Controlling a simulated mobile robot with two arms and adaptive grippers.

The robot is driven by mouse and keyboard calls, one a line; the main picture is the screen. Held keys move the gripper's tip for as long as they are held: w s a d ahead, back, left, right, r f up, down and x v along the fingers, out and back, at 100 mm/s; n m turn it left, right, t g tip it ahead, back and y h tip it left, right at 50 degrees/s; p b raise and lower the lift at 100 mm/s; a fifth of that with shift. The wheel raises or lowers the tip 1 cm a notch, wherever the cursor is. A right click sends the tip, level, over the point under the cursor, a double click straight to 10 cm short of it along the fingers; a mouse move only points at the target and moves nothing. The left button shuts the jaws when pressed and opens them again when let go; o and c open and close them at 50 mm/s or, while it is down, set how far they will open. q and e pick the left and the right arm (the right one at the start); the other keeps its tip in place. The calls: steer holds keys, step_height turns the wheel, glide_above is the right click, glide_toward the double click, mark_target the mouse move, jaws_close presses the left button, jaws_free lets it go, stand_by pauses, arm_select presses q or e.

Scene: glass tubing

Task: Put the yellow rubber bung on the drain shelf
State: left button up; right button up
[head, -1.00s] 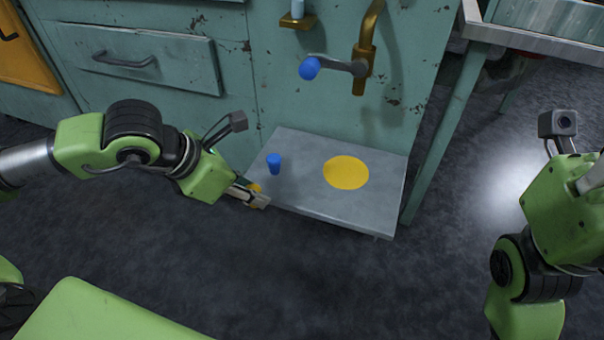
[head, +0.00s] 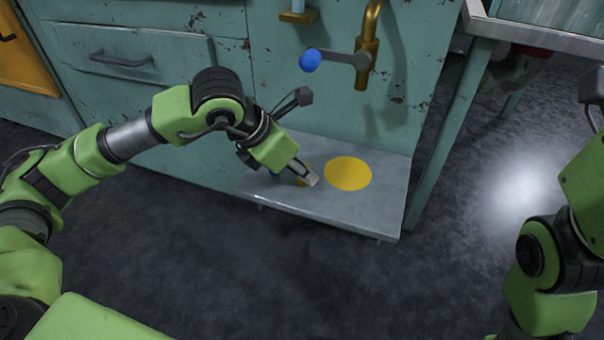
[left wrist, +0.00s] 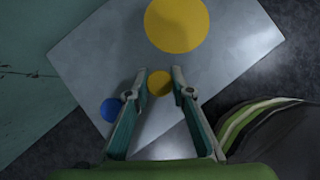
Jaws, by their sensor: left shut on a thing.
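The yellow rubber bung (left wrist: 159,83) is between the fingertips of my left gripper (left wrist: 158,88) in the left wrist view. In the head view my left gripper (head: 307,178) is over the grey drain shelf (head: 345,217), left of the yellow disc (head: 348,174) marked on it. There the bung is mostly hidden by the fingers. I cannot tell whether it touches the shelf. The disc also shows in the left wrist view (left wrist: 177,22), ahead of the bung.
A blue bung (left wrist: 112,109) stands on the shelf beside my left gripper, mostly hidden in the head view. A brass tap (head: 364,62) with a blue-ended lever (head: 312,61) is above the shelf, against the green cabinet. The shelf's right part is clear.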

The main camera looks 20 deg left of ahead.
arm_select(q)
steer(key=shift+f, duration=0.1)
steer(key=shift+f, duration=0.15)
steer(key=o, duration=0.8)
